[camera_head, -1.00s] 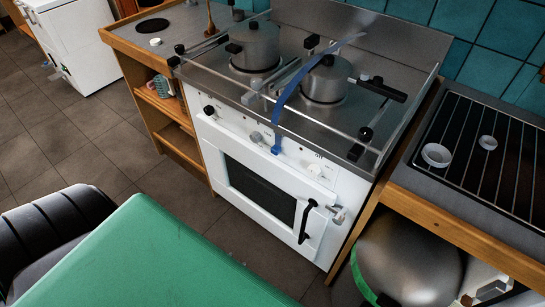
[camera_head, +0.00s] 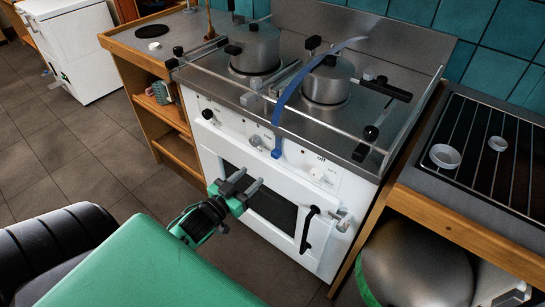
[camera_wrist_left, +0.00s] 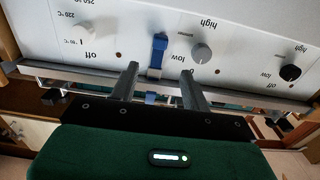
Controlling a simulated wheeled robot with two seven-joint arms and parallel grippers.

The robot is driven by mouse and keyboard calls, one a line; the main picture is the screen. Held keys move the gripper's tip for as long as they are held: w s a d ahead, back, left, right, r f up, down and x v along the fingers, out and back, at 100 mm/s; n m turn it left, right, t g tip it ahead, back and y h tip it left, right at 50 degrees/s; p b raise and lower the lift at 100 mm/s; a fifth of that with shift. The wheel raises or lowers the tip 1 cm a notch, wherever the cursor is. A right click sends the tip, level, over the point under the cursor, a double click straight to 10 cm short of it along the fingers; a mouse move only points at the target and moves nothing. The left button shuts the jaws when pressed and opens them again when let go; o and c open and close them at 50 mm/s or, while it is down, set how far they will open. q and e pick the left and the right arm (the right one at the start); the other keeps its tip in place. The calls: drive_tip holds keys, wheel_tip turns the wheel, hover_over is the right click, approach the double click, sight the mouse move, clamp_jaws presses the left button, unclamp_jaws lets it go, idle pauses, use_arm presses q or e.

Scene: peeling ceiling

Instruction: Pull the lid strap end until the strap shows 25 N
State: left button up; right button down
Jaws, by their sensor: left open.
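The blue strap (camera_head: 279,105) arcs from behind the right-hand pot (camera_head: 328,82), along the left side of its lid, and down over the front edge of the stove. Its strap end (camera_head: 277,153) hangs at the white control panel. In the left wrist view the strap (camera_wrist_left: 158,52) hangs between the fingertips in the picture, with a blue piece below it near the rail. My left gripper (camera_head: 247,183) is open and empty, in front of the oven door and below and left of the strap end. Its fingers also show in the left wrist view (camera_wrist_left: 160,70). No force reading is visible. My right gripper is out of view.
A metal rail (camera_head: 268,103) runs along the stove's front edge. Control knobs (camera_head: 318,173) flank the strap, and a black oven handle (camera_head: 308,229) is to the right. A second pot (camera_head: 254,50) stands on the left. A green surface (camera_head: 130,262) fills the lower left.

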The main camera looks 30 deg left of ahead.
sight(274, 156)
use_arm(q)
drive_tip(key=w, duration=1)
drive_tip(key=shift+w+d, duration=0.1)
drive_tip(key=shift+d, duration=0.3)
drive_tip(key=shift+w+d+p, duration=0.1)
drive_tip(key=shift+w+p, duration=0.2)
drive_tip(key=shift+w, duration=0.4)
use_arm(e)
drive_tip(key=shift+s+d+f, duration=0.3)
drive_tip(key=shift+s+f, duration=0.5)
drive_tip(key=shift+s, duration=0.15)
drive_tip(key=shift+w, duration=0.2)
use_arm(q)
clamp_jaws()
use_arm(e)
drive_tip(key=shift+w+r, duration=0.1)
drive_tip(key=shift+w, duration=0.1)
